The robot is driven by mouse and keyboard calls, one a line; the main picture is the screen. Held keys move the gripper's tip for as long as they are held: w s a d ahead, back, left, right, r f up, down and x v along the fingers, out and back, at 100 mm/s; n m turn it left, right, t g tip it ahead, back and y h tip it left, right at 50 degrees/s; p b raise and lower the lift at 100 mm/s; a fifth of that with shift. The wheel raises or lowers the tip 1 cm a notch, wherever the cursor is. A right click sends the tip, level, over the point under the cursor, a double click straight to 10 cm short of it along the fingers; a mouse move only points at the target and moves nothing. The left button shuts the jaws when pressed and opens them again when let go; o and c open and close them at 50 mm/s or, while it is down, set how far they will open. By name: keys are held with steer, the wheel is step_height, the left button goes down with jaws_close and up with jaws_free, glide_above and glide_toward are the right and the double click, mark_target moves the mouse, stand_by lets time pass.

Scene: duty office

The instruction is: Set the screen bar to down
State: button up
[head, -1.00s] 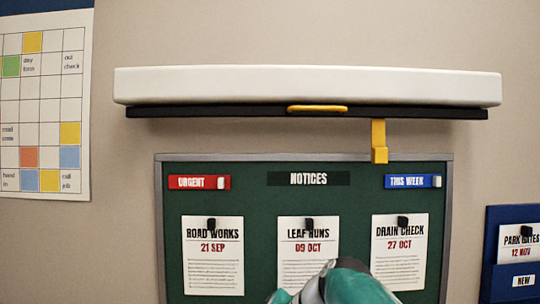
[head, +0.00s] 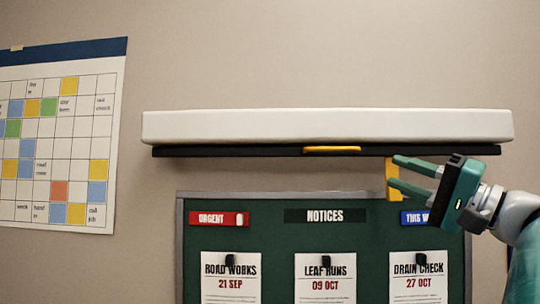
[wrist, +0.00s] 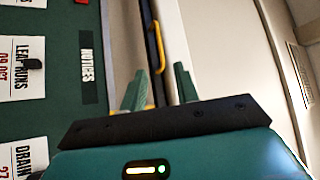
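The screen bar (head: 240,151) is a long black bar along the underside of a white housing (head: 330,126) on the wall. A yellow grip (head: 332,150) sits at its middle; the wrist view also shows this grip (wrist: 153,45), beyond the fingers. A yellow hook (head: 391,192) hangs below the bar's right part. My gripper (head: 393,171) is at the hook, its two green fingers apart, one above the other. I cannot tell whether they touch the hook. In the wrist view my gripper (wrist: 158,82) is open, with no held object visible between its fingers.
A green notice board (head: 275,238) with a grey frame and several pinned notices hangs just below the bar. A wall calendar (head: 60,135) is at the left. The wall above the housing is bare.

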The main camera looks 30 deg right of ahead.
mark_target(335, 150)
steer(key=x, duration=1.4)
steer(key=shift+f, duration=0.2)
steer(key=shift+c, duration=0.2)
jaws_close()
